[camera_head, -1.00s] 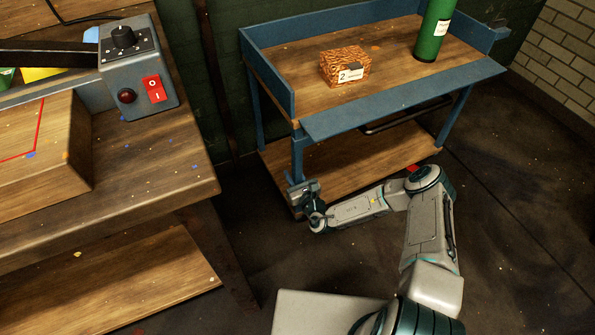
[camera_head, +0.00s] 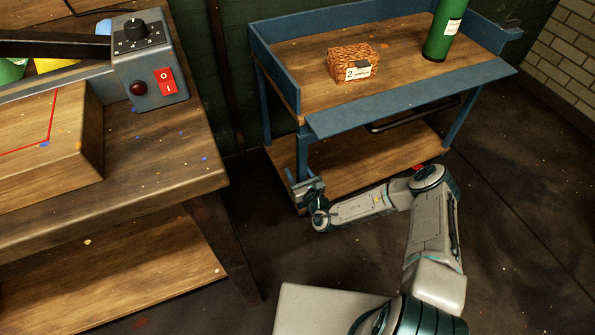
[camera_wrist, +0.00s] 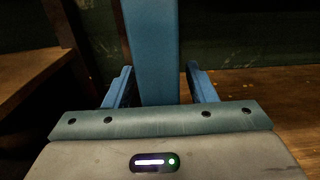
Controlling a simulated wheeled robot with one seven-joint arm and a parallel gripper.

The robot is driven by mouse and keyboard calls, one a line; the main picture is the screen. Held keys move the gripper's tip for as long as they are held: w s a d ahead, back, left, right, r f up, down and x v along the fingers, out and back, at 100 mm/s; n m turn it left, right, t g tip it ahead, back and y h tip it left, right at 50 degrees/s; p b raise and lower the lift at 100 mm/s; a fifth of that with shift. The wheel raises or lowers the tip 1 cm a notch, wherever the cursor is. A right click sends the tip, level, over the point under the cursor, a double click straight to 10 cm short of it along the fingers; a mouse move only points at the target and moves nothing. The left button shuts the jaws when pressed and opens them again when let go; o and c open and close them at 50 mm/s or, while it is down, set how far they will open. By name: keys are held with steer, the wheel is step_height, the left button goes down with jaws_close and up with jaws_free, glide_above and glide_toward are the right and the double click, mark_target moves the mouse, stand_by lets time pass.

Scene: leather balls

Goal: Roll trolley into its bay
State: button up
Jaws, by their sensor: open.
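The trolley (camera_head: 410,98) has a blue metal frame with a wooden top deck and a wooden lower shelf (camera_head: 375,165). It stands on the dark floor against the green wall. My gripper (camera_head: 306,185) is low at the trolley's near left leg. In the wrist view the blue leg (camera_wrist: 155,50) stands upright between the two fingers of my gripper (camera_wrist: 160,78). The fingers are apart, with a visible gap on each side of the leg. No marked bay can be made out.
A wooden workbench (camera_head: 150,160) with a grey switch box (camera_head: 150,65) is close on the left. A brick wall (camera_head: 565,50) is at the right. Floor lies open at the right.

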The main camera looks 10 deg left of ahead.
steer(key=p+v, duration=0.3)
steer(key=v, duration=1)
steer(key=shift+s, duration=0.2)
steer(key=shift+d, duration=0.1)
